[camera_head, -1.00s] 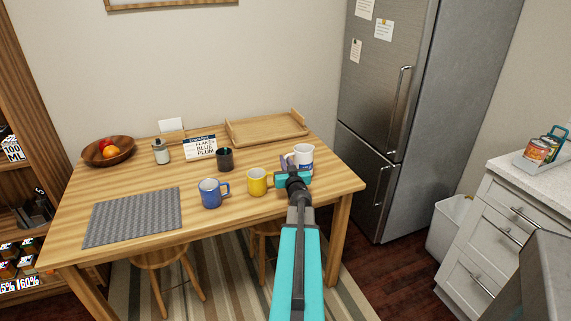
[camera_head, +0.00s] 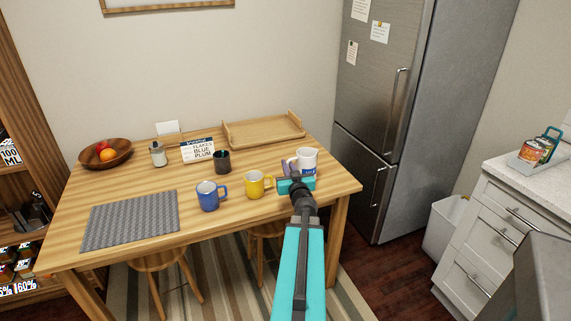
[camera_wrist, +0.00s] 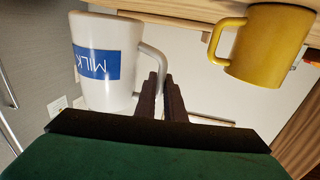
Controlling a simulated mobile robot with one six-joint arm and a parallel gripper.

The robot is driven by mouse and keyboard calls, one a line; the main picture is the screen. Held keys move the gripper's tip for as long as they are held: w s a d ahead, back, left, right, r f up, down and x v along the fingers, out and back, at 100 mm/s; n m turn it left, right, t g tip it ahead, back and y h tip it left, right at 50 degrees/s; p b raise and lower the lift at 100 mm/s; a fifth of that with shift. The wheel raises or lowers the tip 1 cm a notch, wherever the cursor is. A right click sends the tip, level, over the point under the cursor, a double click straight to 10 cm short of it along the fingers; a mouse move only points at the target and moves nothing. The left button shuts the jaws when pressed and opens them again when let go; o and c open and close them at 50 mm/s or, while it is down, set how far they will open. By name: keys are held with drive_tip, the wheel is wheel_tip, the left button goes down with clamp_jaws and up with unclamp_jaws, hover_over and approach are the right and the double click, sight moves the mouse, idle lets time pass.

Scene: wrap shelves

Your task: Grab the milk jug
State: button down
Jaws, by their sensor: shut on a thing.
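The milk jug (camera_head: 307,158) is white with a blue label, at the right end of the wooden table. In the wrist view the milk jug (camera_wrist: 105,62) appears upside down, with "MILK" on the label and its handle to the right. My gripper (camera_head: 291,177) is at the jug's near left side. In the wrist view my gripper (camera_wrist: 162,82) has its two dark fingers close together at the handle, shut on it. The head view hides the jug's lower part behind my gripper, so I cannot tell whether its base touches the table.
A yellow mug (camera_head: 255,185) stands just left of my gripper, with a blue mug (camera_head: 208,197) further left. A black cup (camera_head: 222,161) and a wooden tray (camera_head: 264,130) are behind. The fridge (camera_head: 400,120) stands to the right of the table.

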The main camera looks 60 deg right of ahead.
drive_tip(key=v, duration=0.1)
drive_tip(key=p+v, duration=0.1)
drive_tip(key=v, duration=0.1)
drive_tip(key=shift+s+d+r+p, duration=0.15)
drive_tip(key=shift+r+p, duration=0.1)
drive_tip(key=shift+p, duration=0.1)
drive_tip(key=shift+s+p, duration=0.2)
drive_tip(key=shift+p, duration=0.25)
drive_tip(key=shift+p+v, duration=1)
drive_tip(key=shift+p, duration=0.9)
drive_tip(key=shift+s+a+r+p, duration=0.15)
drive_tip(key=shift+s+a+p, duration=0.3)
drive_tip(key=shift+p, duration=0.95)
drive_tip(key=shift+s+a+r+p, duration=0.2)
drive_tip(key=shift+s+p, duration=0.4)
drive_tip(key=shift+p, duration=0.8)
drive_tip(key=shift+p+v, duration=0.95)
drive_tip(key=shift+p, duration=0.4)
drive_tip(key=shift+s+a+p, duration=0.1)
drive_tip(key=shift+s+p, duration=0.25)
drive_tip(key=shift+p, duration=0.05)
drive_tip(key=shift+s, duration=0.15)
